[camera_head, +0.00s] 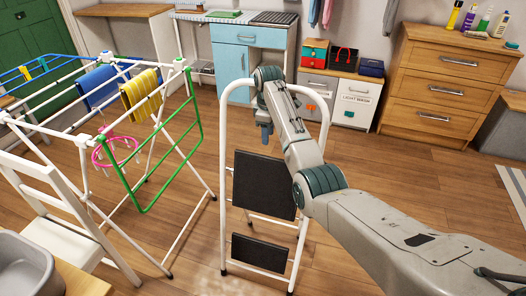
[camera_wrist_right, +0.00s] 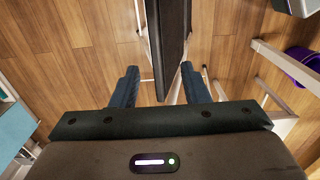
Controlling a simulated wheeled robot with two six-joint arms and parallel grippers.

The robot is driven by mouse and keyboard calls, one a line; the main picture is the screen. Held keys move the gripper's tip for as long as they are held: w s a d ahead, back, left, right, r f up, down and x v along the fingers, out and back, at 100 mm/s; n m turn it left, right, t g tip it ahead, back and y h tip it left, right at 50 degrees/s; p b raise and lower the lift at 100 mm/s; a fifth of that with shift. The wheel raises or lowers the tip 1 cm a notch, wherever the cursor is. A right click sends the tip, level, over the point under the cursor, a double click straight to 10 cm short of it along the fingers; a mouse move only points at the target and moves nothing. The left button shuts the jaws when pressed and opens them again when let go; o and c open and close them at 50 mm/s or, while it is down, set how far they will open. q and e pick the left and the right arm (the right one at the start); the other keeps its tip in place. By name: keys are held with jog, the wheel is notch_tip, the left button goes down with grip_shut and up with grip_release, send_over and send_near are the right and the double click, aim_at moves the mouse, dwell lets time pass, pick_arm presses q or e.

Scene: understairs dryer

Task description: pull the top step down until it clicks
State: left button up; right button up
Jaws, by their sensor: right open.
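A white-framed step stool (camera_head: 227,170) stands on the floor in the middle of the head view. Its black top step (camera_head: 264,185) faces me as a steeply tilted panel, with a smaller black lower step (camera_head: 260,252) below it. My right gripper (camera_head: 266,134) is above the top step, inside the frame's upper hoop. In the right wrist view the gripper (camera_wrist_right: 160,88) is open, one blue finger on each side of the dark top step (camera_wrist_right: 168,45), seen nearly edge-on. I cannot tell whether either finger touches it. My left gripper is out of view.
A drying rack (camera_head: 190,120) with cloths and a pink ring hanger stands left of the stool, close to it. A white chair (camera_head: 60,215) is at the near left. Wooden drawers (camera_head: 450,80) and low cabinets stand behind. Floor right of the stool is bare.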

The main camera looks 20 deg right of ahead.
aim_at(268, 162)
notch_tip(268, 162, down, 10)
jog(key=shift+s+f, duration=0.15)
jog(key=shift+f, duration=0.05)
jog(key=shift+c, duration=0.4)
grip_shut()
